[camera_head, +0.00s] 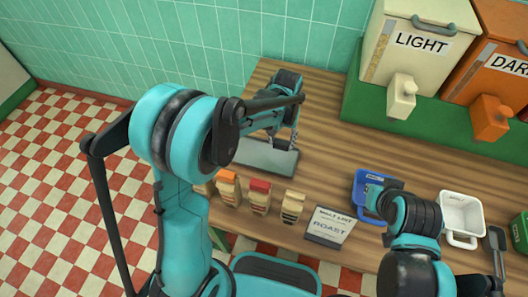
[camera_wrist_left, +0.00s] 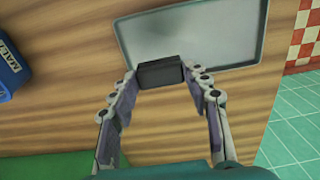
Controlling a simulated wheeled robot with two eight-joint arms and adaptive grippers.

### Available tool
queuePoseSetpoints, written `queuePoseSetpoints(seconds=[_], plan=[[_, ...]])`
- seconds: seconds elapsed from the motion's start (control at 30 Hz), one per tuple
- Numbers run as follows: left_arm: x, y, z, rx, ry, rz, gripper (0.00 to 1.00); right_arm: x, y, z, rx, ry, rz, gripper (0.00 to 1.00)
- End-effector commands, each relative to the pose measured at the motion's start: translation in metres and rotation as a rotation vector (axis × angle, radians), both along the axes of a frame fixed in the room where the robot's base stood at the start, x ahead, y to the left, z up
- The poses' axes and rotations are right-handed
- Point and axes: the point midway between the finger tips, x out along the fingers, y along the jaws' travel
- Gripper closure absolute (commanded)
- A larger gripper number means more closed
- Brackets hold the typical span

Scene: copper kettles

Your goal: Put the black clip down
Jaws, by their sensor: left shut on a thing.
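The clip is not clear in the head view. My right gripper (camera_head: 380,197) is by a blue container (camera_head: 362,183), largely hidden by its own wrist, so its fingers do not show clearly.
Several small bags, one with a red top (camera_head: 260,187), and a roast card (camera_head: 330,226) line the front edge. A white container (camera_head: 461,212) stands at right. The LIGHT bin (camera_head: 415,45) and an orange bin (camera_head: 492,75) stand behind on a green base. Mid-counter is clear.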

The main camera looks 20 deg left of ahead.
Motion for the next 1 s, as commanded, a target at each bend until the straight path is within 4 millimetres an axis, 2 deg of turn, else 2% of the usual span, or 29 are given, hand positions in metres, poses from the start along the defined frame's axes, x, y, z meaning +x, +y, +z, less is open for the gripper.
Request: queuePoseSetpoints(seconds=[0.03, 0.1, 0.3, 0.47, 0.7, 1.0], plan=[[-0.001, 0.014, -0.011, 0.0, 0.0, 0.006, 0.68, 0.0, 0.0, -0.008, 0.0, 0.0, 0.0, 1.0], [-0.002, 0.029, -0.02, 0.0, 0.0, 0.005, 0.68, 0.0, 0.0, -0.013, 0.0, 0.0, 0.0, 1.0], [-0.003, 0.056, -0.035, 0.0, 0.0, 0.002, 0.68, 0.0, 0.0, -0.021, 0.0, 0.0, 0.0, 1.0], [-0.004, 0.061, -0.043, 0.0, 0.0, 0.0, 0.68, 0.0, 0.0, -0.024, 0.0, 0.0, 0.0, 1.0], [-0.003, 0.06, -0.077, 0.0, 0.0, -0.001, 0.68, 0.0, 0.0, -0.041, 0.0, 0.0, 0.0, 1.0], [-0.004, 0.06, -0.077, 0.0, 0.0, 0.0, 0.68, 0.0, 0.0, -0.04, 0.0, 0.0, 0.0, 1.0]])
